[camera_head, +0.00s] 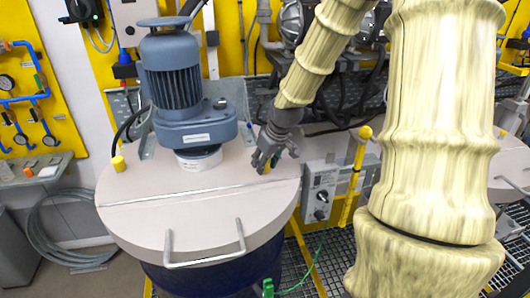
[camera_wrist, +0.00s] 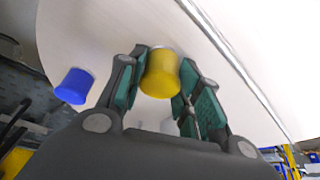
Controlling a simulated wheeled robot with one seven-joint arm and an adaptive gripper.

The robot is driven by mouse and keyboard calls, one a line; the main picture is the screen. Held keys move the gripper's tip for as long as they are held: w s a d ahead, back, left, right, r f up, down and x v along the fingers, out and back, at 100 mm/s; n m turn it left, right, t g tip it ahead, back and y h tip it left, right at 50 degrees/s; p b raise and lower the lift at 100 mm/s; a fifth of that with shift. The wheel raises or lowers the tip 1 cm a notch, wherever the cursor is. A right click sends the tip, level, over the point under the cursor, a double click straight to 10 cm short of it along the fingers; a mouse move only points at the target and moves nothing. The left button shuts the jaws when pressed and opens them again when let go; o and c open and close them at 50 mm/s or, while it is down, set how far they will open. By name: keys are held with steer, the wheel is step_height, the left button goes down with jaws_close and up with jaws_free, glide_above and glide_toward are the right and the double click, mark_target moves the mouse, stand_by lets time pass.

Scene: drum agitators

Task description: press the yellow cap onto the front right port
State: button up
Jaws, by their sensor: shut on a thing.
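My gripper (camera_head: 268,162) is shut on the yellow cap (camera_wrist: 160,75), low over the right part of the drum's pale lid (camera_head: 200,222). In the wrist view the cap sits between the green finger pads. A thin metallic rim shows at the cap's far end, against the lid; I cannot tell whether the cap is fully seated. In the head view only a sliver of the cap shows between the fingers. The port itself is mostly hidden by cap and fingers.
A blue cap (camera_wrist: 74,86) stands on the lid beside my gripper. Another yellow cap (camera_head: 118,164) is at the lid's left. The motor (camera_head: 176,85) rises behind, a bar handle (camera_head: 205,262) is in front, and a control box (camera_head: 322,185) stands right.

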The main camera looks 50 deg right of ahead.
steer(key=shift+s+f, duration=0.1)
steer(key=shift+f, duration=0.05)
steer(key=o, duration=1)
steer(key=shift+r+p, duration=1.75)
steer(key=shift+r, duration=0.35)
